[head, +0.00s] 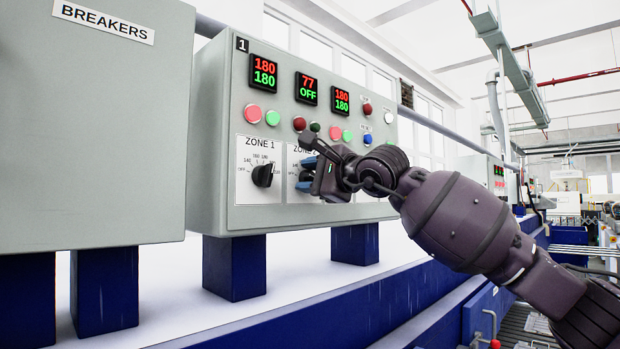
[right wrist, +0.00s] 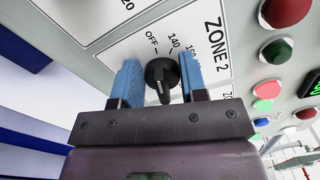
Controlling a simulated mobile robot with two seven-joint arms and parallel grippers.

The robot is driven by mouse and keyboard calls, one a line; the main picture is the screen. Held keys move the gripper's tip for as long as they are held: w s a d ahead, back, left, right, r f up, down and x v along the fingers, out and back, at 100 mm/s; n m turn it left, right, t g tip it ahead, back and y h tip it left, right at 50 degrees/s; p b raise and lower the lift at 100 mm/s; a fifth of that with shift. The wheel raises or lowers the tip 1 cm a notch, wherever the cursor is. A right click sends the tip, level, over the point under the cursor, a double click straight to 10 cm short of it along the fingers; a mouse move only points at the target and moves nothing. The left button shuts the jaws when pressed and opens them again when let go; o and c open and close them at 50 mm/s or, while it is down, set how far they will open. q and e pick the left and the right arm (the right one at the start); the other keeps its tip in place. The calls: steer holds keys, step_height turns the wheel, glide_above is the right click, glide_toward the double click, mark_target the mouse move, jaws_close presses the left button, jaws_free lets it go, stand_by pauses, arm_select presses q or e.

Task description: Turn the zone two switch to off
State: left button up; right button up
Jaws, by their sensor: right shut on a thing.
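The zone two switch (right wrist: 161,75) is a black knob on a white plate marked ZONE 2 (right wrist: 216,48). In the right wrist view its grip bar runs nearly up and down, in line with the OFF mark, with a white line on its lower part. My right gripper has a blue finger on each side of the knob and is shut on it. In the head view this gripper (head: 308,175) hides most of the knob and plate. The second display (head: 306,88) reads 77 above OFF. My left gripper is not in view.
The grey control box (head: 215,150) stands on blue posts. The ZONE 1 knob (head: 263,174) is just left of my right gripper. Several buttons and lamps sit above it. A BREAKERS box (head: 90,140) stands at the left, and a blue rail (head: 400,300) runs below.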

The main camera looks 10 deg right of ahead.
steer(key=shift+n, duration=0.4)
steer(key=o, duration=0.9)
steer(key=shift+s, duration=0.1)
steer(key=b+v, duration=0.1)
steer(key=v, duration=0.9)
steer(key=shift+s+d, duration=0.25)
steer(key=shift+s, duration=0.05)
